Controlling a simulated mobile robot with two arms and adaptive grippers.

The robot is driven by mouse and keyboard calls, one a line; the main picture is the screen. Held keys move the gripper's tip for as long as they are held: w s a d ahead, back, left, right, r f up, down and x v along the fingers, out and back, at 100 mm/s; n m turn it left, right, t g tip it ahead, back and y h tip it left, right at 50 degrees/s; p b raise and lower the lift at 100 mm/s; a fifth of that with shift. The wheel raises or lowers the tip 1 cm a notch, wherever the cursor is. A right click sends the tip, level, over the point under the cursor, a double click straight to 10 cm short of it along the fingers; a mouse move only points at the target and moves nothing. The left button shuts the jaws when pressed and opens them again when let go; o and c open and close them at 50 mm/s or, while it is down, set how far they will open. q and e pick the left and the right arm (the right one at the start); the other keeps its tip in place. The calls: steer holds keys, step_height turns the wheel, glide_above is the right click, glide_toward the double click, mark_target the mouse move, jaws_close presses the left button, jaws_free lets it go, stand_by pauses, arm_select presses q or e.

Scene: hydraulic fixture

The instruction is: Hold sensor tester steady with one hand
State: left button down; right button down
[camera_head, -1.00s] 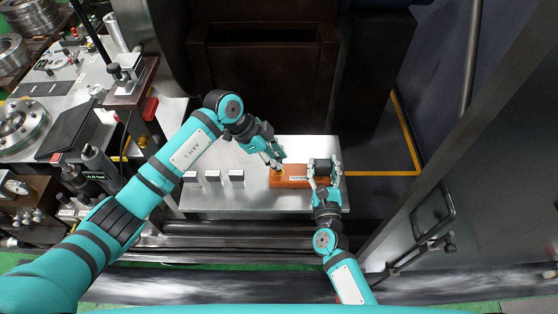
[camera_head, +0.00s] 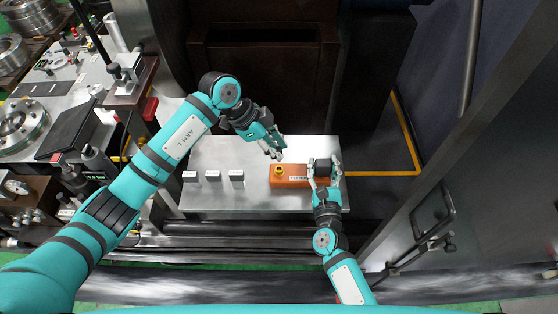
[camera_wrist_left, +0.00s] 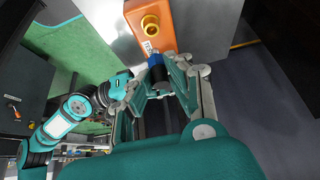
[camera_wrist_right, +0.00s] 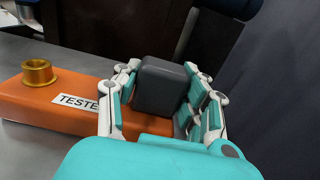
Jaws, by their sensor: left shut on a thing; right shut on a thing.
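The sensor tester (camera_head: 283,183) is an orange box with a "TESTER" label and a yellow-gold ring socket (camera_head: 279,172) on top. It lies on the metal table; the right wrist view shows the socket (camera_wrist_right: 38,73) empty. My right gripper (camera_head: 323,167) is shut on the tester's dark grey block (camera_wrist_right: 160,86) at its right end, one finger on each side. My left gripper (camera_head: 275,152) is above and behind the socket, apart from it. It is shut on a small dark cylinder with a blue part (camera_wrist_left: 156,66), seen in the left wrist view; its lower part is partly hidden by the fingers.
Three small labelled blocks (camera_head: 213,176) stand in a row on the metal table (camera_head: 250,203), left of the tester. A workbench with metal parts (camera_head: 60,95) is at the far left. A grey cabinet or door (camera_head: 480,200) is on the right. A dark machine stands behind the table.

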steer(key=c, duration=0.6)
jaws_free()
steer(key=shift+c, duration=0.2)
steer(key=s, duration=1.2)
